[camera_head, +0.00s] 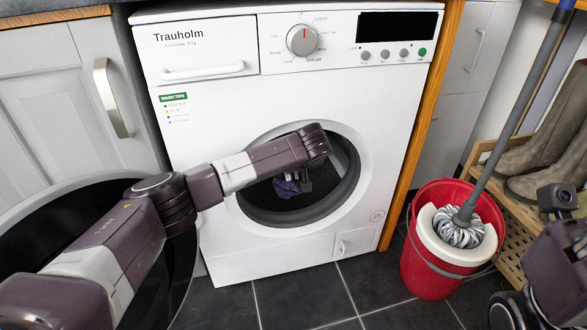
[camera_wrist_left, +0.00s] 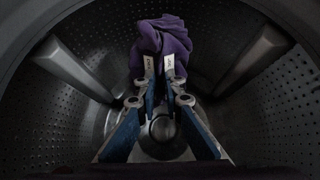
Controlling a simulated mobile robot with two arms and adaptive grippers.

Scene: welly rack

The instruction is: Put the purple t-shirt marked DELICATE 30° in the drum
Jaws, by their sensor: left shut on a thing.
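My left arm reaches into the open round mouth of the white washing machine (camera_head: 330,110). My left gripper (camera_wrist_left: 160,82) is inside the drum (camera_wrist_left: 70,115), shut on the purple t-shirt (camera_wrist_left: 162,42), which is bunched up beyond the fingertips. In the head view a small part of the purple t-shirt (camera_head: 288,186) shows in the dark opening below my wrist. The DELICATE 30° mark cannot be read. My right arm is partly in view at the lower right, but its gripper fingers are not visible.
The round door (camera_head: 165,290) stands open at the left, beneath my left arm. A red bucket (camera_head: 425,275) with a mop (camera_head: 458,228) stands right of the machine. Brown boots (camera_head: 550,130) stand on a wooden rack (camera_head: 510,205). Dark floor tiles are clear in front.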

